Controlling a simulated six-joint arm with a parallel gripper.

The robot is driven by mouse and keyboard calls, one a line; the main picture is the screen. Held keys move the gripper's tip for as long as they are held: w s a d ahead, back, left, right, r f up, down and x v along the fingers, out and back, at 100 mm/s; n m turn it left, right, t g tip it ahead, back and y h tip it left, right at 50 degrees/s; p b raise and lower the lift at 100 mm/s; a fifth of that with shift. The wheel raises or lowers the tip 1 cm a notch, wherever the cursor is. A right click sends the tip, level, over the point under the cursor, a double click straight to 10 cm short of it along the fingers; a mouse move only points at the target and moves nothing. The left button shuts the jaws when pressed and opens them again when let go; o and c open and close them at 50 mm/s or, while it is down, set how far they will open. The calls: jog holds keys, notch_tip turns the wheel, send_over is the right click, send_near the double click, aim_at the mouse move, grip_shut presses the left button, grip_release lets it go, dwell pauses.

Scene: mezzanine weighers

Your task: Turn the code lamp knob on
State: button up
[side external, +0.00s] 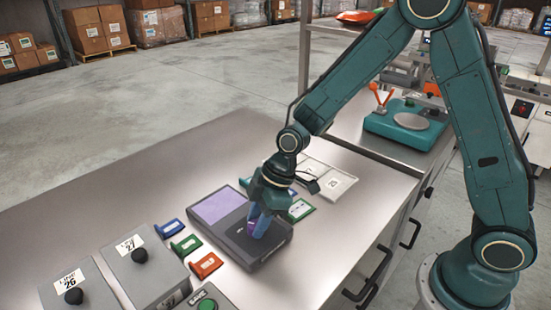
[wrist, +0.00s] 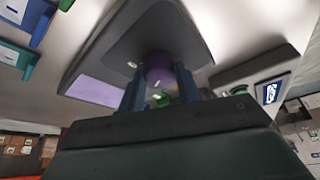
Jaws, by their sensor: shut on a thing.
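A dark grey device with a sloped purple panel, seemingly the code lamp (side external: 272,252), lies on the steel worktop. Its purple panel (side external: 218,205) faces up on the far left half. A purple knob (wrist: 158,72) stands on the device's dark face and is partly hidden by my fingers in the side view. My gripper (side external: 259,226) points down at the device and is shut on the knob. In the wrist view, the blue fingers of my gripper (wrist: 160,88) sit on both sides of the knob. I cannot tell the knob's setting.
Blue, green and orange tags (side external: 206,265) lie left of the device. Grey boxes labelled 26 and 27 (side external: 138,262) with black knobs stand at the front left, and a green button (side external: 207,304) is near the front edge. A teal scale (side external: 408,123) stands farther back.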

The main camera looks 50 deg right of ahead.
jog(key=m+t, duration=0.1)
jog(key=m, duration=0.2)
jog(key=m+t+h, duration=0.1)
jog(key=m, duration=0.2)
jog(key=shift+s+a+h, duration=0.15)
jog(key=shift+h, duration=0.15)
jog(key=m+h, duration=0.1)
jog(key=m, duration=0.2)
jog(key=m+h, duration=0.1)
jog(key=m, duration=0.2)
jog(key=shift+a+m+t, duration=0.1)
jog(key=shift+m+t, duration=0.2)
jog(key=shift+m, duration=0.1)
jog(key=shift+h, duration=0.3)
jog(key=o, duration=1)
jog(key=shift+v, duration=6.95)
